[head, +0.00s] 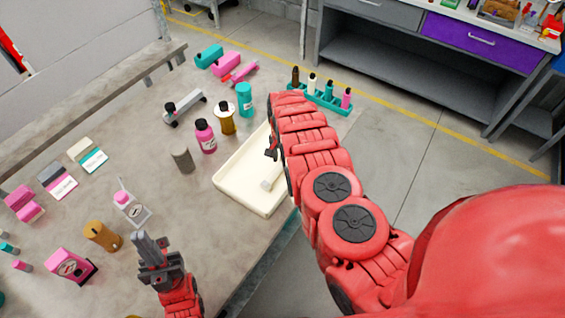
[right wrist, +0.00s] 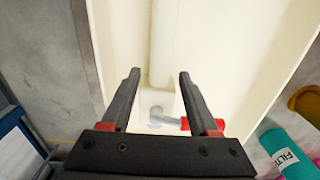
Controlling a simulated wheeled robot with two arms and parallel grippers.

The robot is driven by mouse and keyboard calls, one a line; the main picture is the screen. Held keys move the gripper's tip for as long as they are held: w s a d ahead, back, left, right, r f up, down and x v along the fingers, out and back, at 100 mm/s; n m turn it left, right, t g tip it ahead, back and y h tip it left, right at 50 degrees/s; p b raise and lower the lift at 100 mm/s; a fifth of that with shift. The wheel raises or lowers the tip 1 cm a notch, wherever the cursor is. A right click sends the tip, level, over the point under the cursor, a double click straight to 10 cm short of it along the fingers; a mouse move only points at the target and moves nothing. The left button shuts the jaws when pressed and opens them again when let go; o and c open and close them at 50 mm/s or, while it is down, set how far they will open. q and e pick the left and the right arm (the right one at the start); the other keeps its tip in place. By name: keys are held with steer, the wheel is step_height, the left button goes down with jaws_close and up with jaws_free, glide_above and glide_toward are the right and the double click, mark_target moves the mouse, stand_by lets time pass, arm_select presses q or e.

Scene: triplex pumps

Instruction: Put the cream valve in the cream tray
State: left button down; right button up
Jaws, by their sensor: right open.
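The cream tray (head: 232,178) is a shallow rectangular tray on the table in the head view, partly hidden by my right arm. The cream valve (head: 270,178) lies inside it near the right side. In the right wrist view the valve (right wrist: 163,45) shows a long cream pipe, a blocky end and a red handle, over the pale tray floor (right wrist: 115,35). My right gripper (right wrist: 159,73) is open, its fingers apart on either side of the valve, not closed on it. My left gripper (head: 152,248) is over the near table, away from the tray; its jaw opening is unclear.
A grey cylinder (head: 182,159), a pink bottle (head: 206,137) and a teal cylinder (head: 245,99) stand beyond the tray. A teal rack (head: 327,98) of small bottles is at the far right edge. Several boxes and cards lie on the left. Bare table lies between.

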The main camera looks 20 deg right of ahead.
mark_target(282, 163)
step_height(282, 163, up, 11)
steer(key=b, duration=0.2)
steer(key=shift+f, duration=0.15)
steer(key=shift+s+f, duration=0.1)
steer(key=shift+s, duration=0.1)
stand_by(0.5)
